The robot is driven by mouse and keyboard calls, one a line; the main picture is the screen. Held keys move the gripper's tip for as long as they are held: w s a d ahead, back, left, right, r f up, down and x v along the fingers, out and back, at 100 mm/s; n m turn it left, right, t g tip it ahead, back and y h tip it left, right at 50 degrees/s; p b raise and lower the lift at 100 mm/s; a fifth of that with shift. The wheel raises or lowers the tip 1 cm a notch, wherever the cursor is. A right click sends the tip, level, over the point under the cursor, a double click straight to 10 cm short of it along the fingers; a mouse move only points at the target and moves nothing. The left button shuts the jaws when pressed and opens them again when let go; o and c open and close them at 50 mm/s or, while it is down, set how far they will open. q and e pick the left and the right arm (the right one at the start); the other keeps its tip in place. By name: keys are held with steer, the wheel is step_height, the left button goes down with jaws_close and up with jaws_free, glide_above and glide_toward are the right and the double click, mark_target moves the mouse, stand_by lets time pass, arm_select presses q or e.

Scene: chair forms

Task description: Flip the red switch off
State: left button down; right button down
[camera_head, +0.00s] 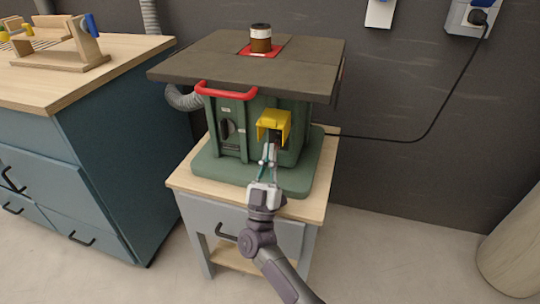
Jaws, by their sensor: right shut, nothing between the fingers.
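The green machine (228,150) with a dark flat top stands on a small wooden-topped cabinet. A yellow cover (273,121) sticks out from its front, and a dark switch area (277,137) shows just below it. I cannot make out a red switch there; the cover and my gripper hide part of that area. My right gripper (269,150) is shut and empty, with its fingertips pointing up at the space under the yellow cover. I cannot tell whether the tips touch anything. My left gripper is not in view.
A red bar handle (226,91) runs along the front edge of the dark top (215,62). A blue workbench (75,165) stands close on the left. A black cable (420,138) runs from the machine to a wall socket (470,18).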

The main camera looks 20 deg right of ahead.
steer(key=shift+d+f, duration=0.1)
steer(key=shift+f, duration=0.25)
steer(key=shift+r, duration=0.1)
